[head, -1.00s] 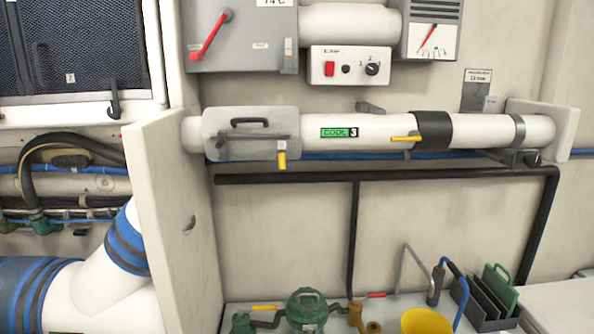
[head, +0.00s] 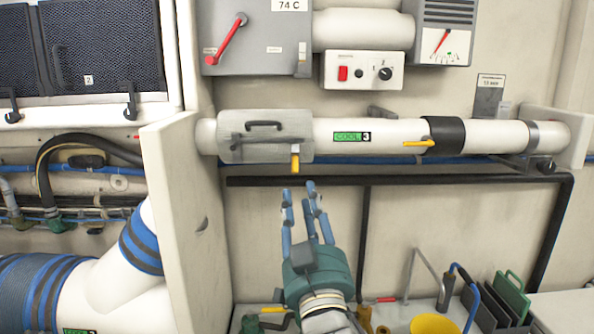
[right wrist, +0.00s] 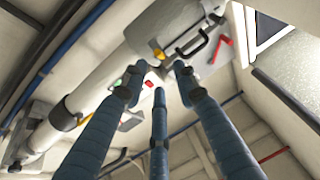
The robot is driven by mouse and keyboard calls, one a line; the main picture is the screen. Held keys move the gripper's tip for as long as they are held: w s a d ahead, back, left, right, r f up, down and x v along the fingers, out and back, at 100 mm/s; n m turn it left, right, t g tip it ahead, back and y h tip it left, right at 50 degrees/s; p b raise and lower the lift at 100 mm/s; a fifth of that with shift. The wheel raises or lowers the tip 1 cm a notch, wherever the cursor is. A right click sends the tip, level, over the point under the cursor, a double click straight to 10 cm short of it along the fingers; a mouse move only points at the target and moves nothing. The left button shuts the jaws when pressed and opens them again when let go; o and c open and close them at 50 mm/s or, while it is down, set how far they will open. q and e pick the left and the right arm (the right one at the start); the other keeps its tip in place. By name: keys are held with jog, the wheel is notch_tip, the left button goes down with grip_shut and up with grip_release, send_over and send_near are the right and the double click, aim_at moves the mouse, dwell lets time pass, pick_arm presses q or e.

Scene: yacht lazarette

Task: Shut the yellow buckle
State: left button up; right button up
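The yellow buckle (head: 295,161) hangs down at the lower right edge of a grey hatch cover (head: 240,150) on the white pipe. In the right wrist view a yellow piece (right wrist: 158,53) shows beside the cover, beyond my fingertips. My right gripper (head: 308,194) is below the buckle in the head view, its blue fingers pointing up toward it. The fingers are spread apart and nothing shows between them; in the right wrist view the gripper (right wrist: 158,76) also looks open. A gap shows between fingertips and buckle in the head view. My left gripper is not in view.
Another yellow lever (head: 416,144) sits farther right on the pipe (head: 390,130). A dark rail (head: 450,180) runs below the pipe. A white partition (head: 185,220) stands at left. A counter below holds a yellow funnel (head: 433,324) and a green-black rack (head: 500,298).

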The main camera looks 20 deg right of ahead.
aim_at(296, 169)
jog(key=p+x, duration=0.2)
jog(key=x, duration=0.5)
jog(key=shift+w+d+r, duration=0.1)
jog(key=shift+w, duration=0.1)
jog(key=shift+w+r+p, duration=0.1)
jog(key=shift+w+p, duration=0.25)
jog(key=shift+w, duration=0.1)
